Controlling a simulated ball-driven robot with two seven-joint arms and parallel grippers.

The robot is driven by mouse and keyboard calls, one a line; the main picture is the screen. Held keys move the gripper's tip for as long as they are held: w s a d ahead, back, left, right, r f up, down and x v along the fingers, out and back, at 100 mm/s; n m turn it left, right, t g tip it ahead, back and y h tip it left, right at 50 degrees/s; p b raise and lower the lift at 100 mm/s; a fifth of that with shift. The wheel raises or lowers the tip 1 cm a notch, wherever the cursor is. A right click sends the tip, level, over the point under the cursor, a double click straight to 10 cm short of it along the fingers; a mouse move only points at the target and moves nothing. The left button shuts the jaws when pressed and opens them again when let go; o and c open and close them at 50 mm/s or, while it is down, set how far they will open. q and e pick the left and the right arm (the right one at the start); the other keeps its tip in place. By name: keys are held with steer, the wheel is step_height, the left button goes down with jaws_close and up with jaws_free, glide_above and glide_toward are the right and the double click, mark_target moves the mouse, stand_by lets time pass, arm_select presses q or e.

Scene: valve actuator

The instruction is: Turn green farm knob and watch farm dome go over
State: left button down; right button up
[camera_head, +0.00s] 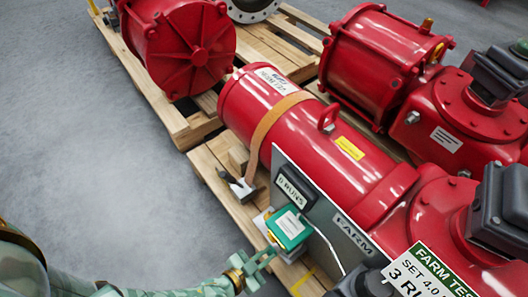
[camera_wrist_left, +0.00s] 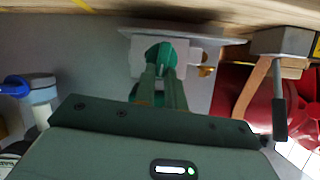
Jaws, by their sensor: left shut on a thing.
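The green knob (camera_head: 288,228) shows in the head view on the front of the grey FARM panel (camera_head: 330,222), with a pale label on its top. My left gripper (camera_head: 262,256) comes in from the lower left and meets its near side. In the left wrist view, the fingers (camera_wrist_left: 163,80) are shut on the green knob (camera_wrist_left: 160,52), in front of a pale plate. The fingers partly hide it. A small display (camera_head: 290,187) on the panel reads "0 RUNS". A dark rounded part (camera_head: 368,283) at the bottom edge may be the farm dome; I cannot tell. My right gripper is not in view.
A red actuator (camera_head: 290,120) lies on a wooden pallet (camera_head: 212,172) behind the panel, with a tan strap (camera_head: 264,132) around it. More red actuators (camera_head: 180,45) stand behind. A sign (camera_head: 420,272) reads "FARM TEST" and "SET 4.0". Grey floor (camera_head: 90,150) is clear at left.

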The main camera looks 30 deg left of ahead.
arm_select(q)
steer(key=shift+s+d, duration=0.1)
steer(key=shift+d, duration=0.05)
steer(key=m, duration=0.1)
steer(key=m+y, duration=0.1)
steer(key=m+t+y, duration=0.1)
steer(key=shift+s+d+f, duration=0.15)
steer(key=shift+d+f, duration=0.1)
steer(key=shift+d, duration=0.1)
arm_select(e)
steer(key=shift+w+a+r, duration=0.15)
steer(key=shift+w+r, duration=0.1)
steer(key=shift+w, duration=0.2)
arm_select(q)
steer(key=shift+m, duration=0.3)
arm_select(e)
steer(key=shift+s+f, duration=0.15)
arm_select(q)
steer(key=c, duration=1.5)
jaws_free()
steer(key=shift+o, duration=0.2)
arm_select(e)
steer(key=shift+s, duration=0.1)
